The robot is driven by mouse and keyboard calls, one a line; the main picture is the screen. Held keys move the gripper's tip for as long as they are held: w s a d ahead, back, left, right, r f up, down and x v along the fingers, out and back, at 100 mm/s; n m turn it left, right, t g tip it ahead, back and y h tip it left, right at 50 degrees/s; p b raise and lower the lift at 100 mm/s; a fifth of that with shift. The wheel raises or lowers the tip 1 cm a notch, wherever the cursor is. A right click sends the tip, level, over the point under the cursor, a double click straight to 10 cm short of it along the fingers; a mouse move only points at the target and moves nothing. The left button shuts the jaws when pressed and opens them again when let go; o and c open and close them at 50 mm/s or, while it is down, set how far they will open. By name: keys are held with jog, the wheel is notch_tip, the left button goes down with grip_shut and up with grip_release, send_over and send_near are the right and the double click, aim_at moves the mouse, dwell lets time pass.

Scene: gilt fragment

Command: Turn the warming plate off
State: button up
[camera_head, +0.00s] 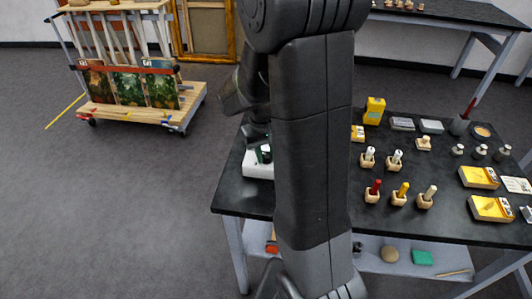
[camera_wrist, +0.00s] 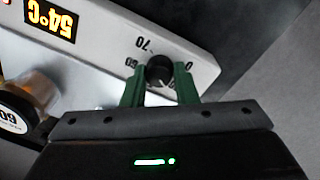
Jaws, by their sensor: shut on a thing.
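The warming plate (camera_head: 257,169) is a white box at the left end of the black table, partly hidden behind my arm. In the wrist view its pale front panel (camera_wrist: 110,52) appears upside down, with a lit orange display (camera_wrist: 50,18) reading 54°C. A black round knob (camera_wrist: 159,70) sits on the panel, with dial marks including 60, 70 and 0 around it. My gripper (camera_wrist: 160,77) has its green fingers on both sides of the knob, shut on it. In the head view my gripper (camera_head: 264,153) shows as a small green patch at the plate.
A round item with a dark face marked 60 (camera_wrist: 18,110) is beside the panel. The black table (camera_head: 440,223) holds several small bottles in wooden blocks, yellow boxes and a yellow carton (camera_head: 374,110). A wooden cart (camera_head: 140,112) with paintings stands at the left. Floor left of the table is clear.

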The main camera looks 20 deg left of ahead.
aim_at(267, 158)
jog(key=n, duration=0.7)
jog(key=shift+y, duration=0.3)
jog(key=n, duration=0.6)
jog(key=shift+n, duration=0.4)
jog(key=o, duration=0.7)
jog(key=shift+d, duration=0.1)
jog(key=r, duration=0.9)
jog(key=s+r, duration=0.1)
jog(key=r, duration=0.4)
jog(key=shift+d, duration=0.2)
jog(key=shift+f, duration=0.1)
